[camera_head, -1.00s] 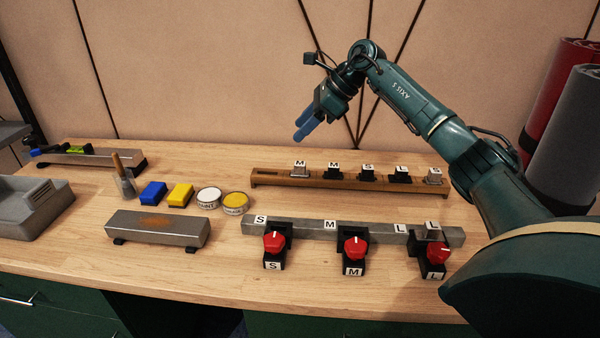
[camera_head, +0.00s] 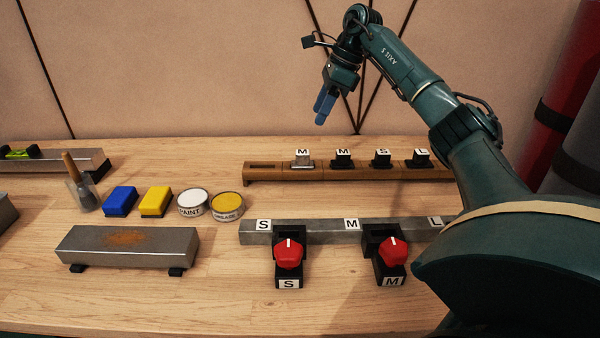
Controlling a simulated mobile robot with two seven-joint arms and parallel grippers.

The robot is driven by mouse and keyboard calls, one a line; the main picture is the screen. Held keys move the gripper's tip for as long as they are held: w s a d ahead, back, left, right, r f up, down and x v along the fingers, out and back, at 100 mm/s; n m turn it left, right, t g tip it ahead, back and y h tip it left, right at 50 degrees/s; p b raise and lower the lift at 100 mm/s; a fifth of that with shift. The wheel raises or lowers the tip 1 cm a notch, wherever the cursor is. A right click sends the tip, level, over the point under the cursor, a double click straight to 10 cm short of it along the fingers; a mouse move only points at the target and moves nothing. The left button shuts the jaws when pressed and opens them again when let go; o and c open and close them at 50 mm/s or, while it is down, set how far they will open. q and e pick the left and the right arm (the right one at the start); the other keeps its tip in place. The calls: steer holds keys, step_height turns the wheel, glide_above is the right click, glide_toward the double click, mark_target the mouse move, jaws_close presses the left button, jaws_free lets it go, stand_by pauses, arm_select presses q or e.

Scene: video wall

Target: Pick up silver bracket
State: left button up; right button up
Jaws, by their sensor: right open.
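A silver bracket (camera_head: 302,160) with a white "M" label sits in a slot of the brown wooden rack (camera_head: 263,178), near its left part. Black brackets labelled M (camera_head: 343,160), S (camera_head: 381,160) and L (camera_head: 420,160) sit to its right. The rack's right end is hidden behind my right arm. My right gripper (camera_head: 321,115), with blue fingers, hangs above and behind the rack, slightly right of the silver bracket. It is open and empty, apart from everything. My left gripper is out of view.
In front lies a metal bar (camera_head: 335,230) with red-knobbed clamps, S (camera_head: 289,258) and M (camera_head: 391,255). Left are paint (camera_head: 193,203) and grease (camera_head: 227,206) tins, blue and yellow blocks, a brush pot (camera_head: 83,190) and a rusty metal bar (camera_head: 128,246). Wood between rack and bar is clear.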

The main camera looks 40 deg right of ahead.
mark_target(303, 151)
steer(key=b+x, duration=0.1)
steer(key=x, duration=0.6)
steer(key=shift+f, duration=0.2)
steer(key=x, duration=0.5)
steer(key=shift+s+d+f, duration=0.15)
steer(key=shift+d+f, duration=0.05)
steer(key=shift+f, duration=0.05)
steer(key=shift+c, duration=0.5)
steer(key=shift+r, duration=0.1)
jaws_close()
